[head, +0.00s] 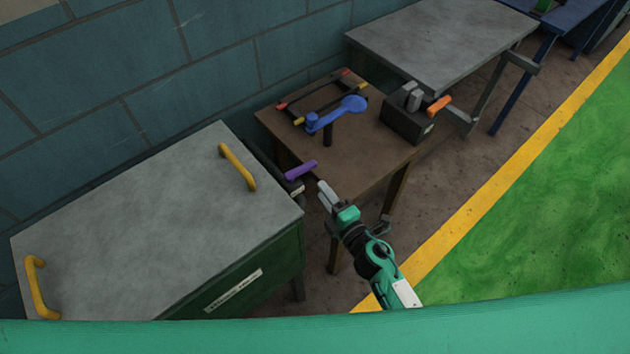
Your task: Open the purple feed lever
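The purple feed lever (300,170) sticks out between the grey-topped green cabinet and the brown wooden table, near the picture's middle. Its left end meets a dark part with a pale band beside the cabinet's corner; the rest of its mount is hidden. My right gripper (325,194) is just below and to the right of the lever, apart from it in the picture. Its pale fingers point up and left toward the lever. The fingers look close together, and their gap is too small to judge. Nothing shows between them. My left gripper is not in view.
The green cabinet (150,225) has two yellow handles on top (238,167). The wooden table (365,165) carries a blue crank (335,114), a dark frame and a black box with an orange lever (438,106). A grey table (440,40) stands behind. Green floor (540,210) is clear at right.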

